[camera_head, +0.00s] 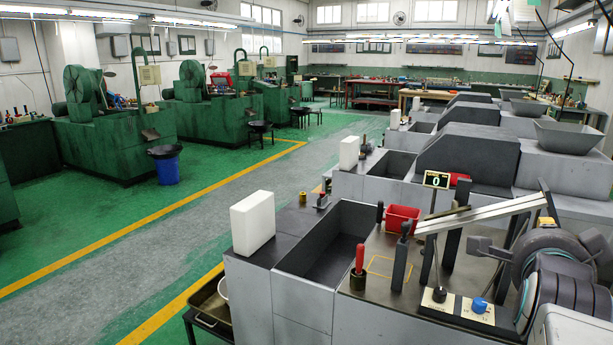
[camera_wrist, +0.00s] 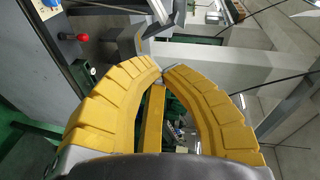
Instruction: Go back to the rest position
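Beyond the tips are a grey bracket-like part and a pale beam, tilted in the picture.
The near workbench has a red-handled tool (camera_head: 360,259), a red bin (camera_head: 402,217), a control box with a blue knob (camera_head: 479,305), a sloped rail (camera_head: 480,213) and a white block (camera_head: 252,222). A blue bucket (camera_head: 167,168) stands left. The grey aisle (camera_head: 200,225) is clear.

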